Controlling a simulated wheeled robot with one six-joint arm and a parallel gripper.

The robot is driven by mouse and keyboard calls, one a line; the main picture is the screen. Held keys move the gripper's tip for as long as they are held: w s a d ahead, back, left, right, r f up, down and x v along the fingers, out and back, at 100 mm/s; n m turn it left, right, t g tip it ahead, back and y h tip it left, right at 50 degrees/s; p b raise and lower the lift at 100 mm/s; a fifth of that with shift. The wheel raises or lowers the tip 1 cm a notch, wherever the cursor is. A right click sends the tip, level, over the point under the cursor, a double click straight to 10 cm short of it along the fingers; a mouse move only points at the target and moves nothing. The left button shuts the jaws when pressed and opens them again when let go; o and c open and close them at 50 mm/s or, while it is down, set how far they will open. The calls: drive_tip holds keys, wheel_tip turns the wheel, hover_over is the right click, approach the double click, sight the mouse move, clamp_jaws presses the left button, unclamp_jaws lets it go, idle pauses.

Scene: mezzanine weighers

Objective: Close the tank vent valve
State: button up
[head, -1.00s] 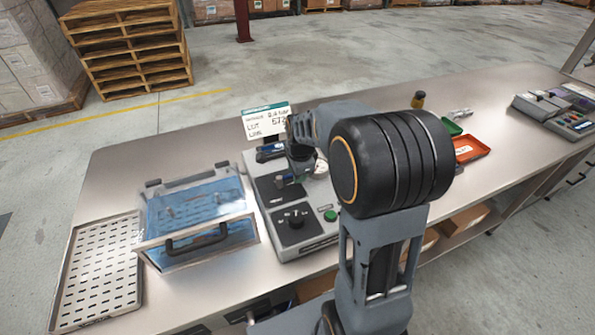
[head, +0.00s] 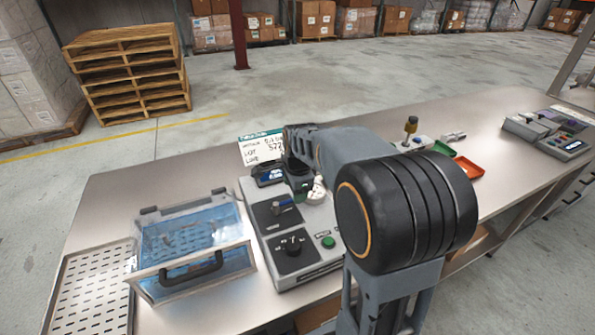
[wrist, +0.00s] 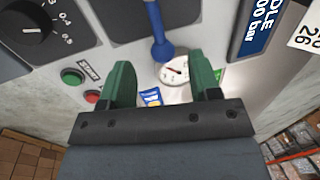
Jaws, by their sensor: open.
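The vent valve has a blue lever (head: 282,205) on a dark plate on top of the grey control unit (head: 310,264). In the wrist view the blue lever (wrist: 160,42) points down the picture, its rounded end just beyond the gap between my fingers. My gripper (wrist: 163,78) is open and empty, with green fingers spread either side of a round gauge (wrist: 174,72). In the head view my gripper (head: 298,178) is over the back of the unit, behind the lever, partly hidden by my arm. No contact with the lever shows.
A clear-lidded tank (head: 192,246) of blue liquid stands left of the unit. A black dial (head: 292,244) and green button (head: 327,242) are at the unit's front. A label card (head: 262,149) stands behind. Red and green trays (head: 468,167) lie right. The far-right bench middle is clear.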

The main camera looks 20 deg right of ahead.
wheel_tip(320, 180, up, 9)
drive_tip(key=s, duration=0.1)
drive_tip(key=shift+s, duration=0.4)
drive_tip(key=shift+f, duration=0.15)
drive_tip(key=s+a+f+n, duration=0.2)
drive_tip(key=s+f+n, duration=0.1)
drive_tip(key=s+n, duration=0.4)
drive_tip(key=s+a+f+n+t, duration=0.1)
drive_tip(key=s+a+f+n, duration=0.2)
drive_tip(key=s+n, duration=0.4)
drive_tip(key=shift+s+a+f+n+t, duration=0.2)
drive_tip(key=shift+a+f+n+t, duration=0.15)
drive_tip(key=shift+n, duration=1.85)
